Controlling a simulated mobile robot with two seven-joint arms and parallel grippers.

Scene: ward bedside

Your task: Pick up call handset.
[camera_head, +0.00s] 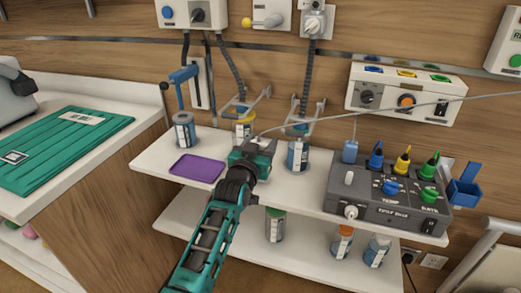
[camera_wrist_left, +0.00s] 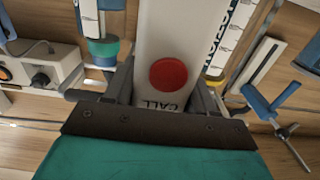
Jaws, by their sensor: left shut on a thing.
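The call handset (camera_wrist_left: 180,30) is a white block with a round red button and the word CALL, filling the middle of the left wrist view. My left gripper (camera_wrist_left: 155,95) has one finger on each side of it and is shut on it. In the head view my left gripper (camera_head: 261,148) is over the upper white shelf, and the handset there is mostly hidden by the gripper. A thin grey cord (camera_head: 400,106) runs from the gripper towards the right edge. My right gripper is not in view.
The upper shelf (camera_head: 150,158) holds a purple tray (camera_head: 197,168), several canisters including one at left (camera_head: 184,130), and a grey control box (camera_head: 385,200) at right. Wall holders with hoses stand behind. A side table (camera_head: 85,130) with green folded cloth is at left.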

